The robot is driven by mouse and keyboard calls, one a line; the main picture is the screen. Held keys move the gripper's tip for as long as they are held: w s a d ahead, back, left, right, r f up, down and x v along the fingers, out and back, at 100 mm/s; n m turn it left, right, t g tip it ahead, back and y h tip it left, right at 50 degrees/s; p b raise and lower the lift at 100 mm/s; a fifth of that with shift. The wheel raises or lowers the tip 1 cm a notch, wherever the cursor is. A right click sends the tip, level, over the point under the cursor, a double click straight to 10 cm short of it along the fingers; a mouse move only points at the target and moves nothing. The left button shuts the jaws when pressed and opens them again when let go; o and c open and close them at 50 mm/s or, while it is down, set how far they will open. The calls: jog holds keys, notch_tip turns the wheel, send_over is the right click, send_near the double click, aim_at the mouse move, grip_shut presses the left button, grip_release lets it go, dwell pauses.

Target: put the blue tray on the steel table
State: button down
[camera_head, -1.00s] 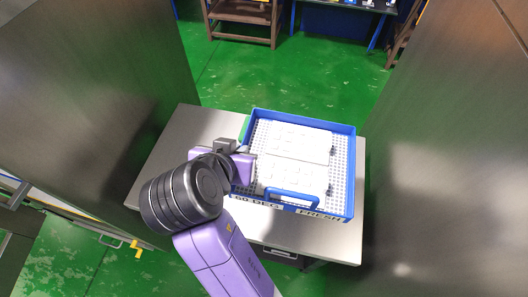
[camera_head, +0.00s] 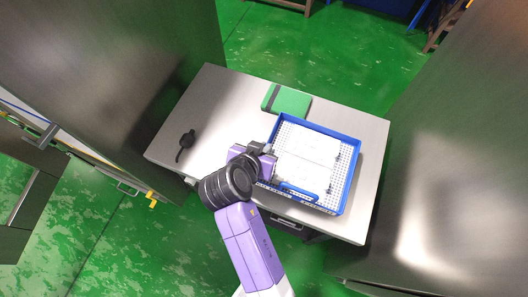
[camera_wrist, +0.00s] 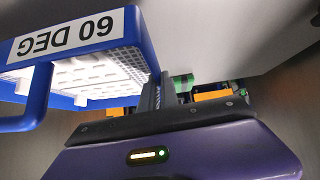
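The blue tray (camera_head: 352,182) is over the right part of the steel table (camera_head: 222,105), with its bottom looking roughly level. It carries white panels with rows of small shapes on a perforated floor. My gripper (camera_head: 267,152) is at the tray's left wall and looks shut on it. In the wrist view the tray (camera_wrist: 138,32) with its "60 DEG" label fills the upper left, and a dark finger (camera_wrist: 155,95) lies against its edge. Whether the tray's underside touches the table is hidden.
A green book-like case (camera_head: 287,100) lies on the table just behind the tray. A small black object (camera_head: 186,143) with a cord-like tail lies at the left. Bare table is between them. Tall steel cabinets (camera_head: 120,70) (camera_head: 455,160) flank both sides.

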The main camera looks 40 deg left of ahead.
jog(key=shift+f, duration=1.85)
jog(key=c, duration=1.6)
grip_release()
jog(key=v, duration=1.2)
